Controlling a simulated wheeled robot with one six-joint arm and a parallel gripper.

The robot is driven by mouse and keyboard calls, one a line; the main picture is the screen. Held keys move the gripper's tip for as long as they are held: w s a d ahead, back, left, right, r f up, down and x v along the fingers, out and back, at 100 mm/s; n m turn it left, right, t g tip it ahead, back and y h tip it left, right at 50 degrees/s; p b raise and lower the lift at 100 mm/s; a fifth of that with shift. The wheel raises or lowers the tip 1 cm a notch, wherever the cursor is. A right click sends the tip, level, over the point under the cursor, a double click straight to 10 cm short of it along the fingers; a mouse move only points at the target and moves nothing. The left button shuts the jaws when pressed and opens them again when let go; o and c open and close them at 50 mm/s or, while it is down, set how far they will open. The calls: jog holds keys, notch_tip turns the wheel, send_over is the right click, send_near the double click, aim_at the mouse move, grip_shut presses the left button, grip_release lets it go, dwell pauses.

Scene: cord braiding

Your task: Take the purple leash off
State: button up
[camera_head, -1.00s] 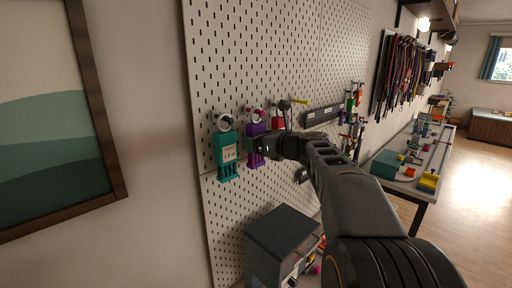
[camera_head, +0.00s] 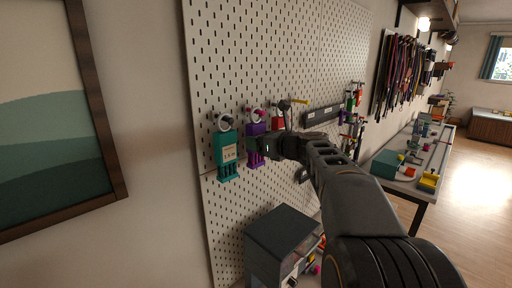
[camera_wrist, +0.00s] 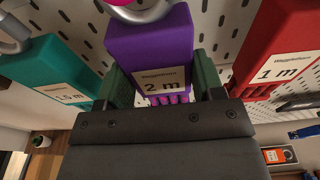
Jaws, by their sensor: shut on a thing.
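The purple leash (camera_head: 254,146) hangs on the pegboard between a teal leash and a red leash. In the wrist view the purple leash (camera_wrist: 155,50) fills the middle, with a label reading 2 m. A grey ring and a pink part show at its top. My gripper (camera_wrist: 162,88) has one green finger on each side of the purple leash and is shut on it. In the head view my gripper (camera_head: 264,146) reaches it from the right, covering part of it.
The teal leash (camera_head: 226,152) hangs close on the left and the red leash (camera_wrist: 280,50) close on the right. A dark box (camera_head: 283,236) stands below.

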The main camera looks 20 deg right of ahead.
jog(key=shift+r+p, duration=0.55)
jog(key=shift+r, duration=0.05)
dwell(0.3)
jog(key=f+b+v, duration=0.1)
jog(key=v, duration=0.5)
jog(key=shift+s+d, duration=0.15)
jog(key=shift+s, duration=0.15)
dwell(0.5)
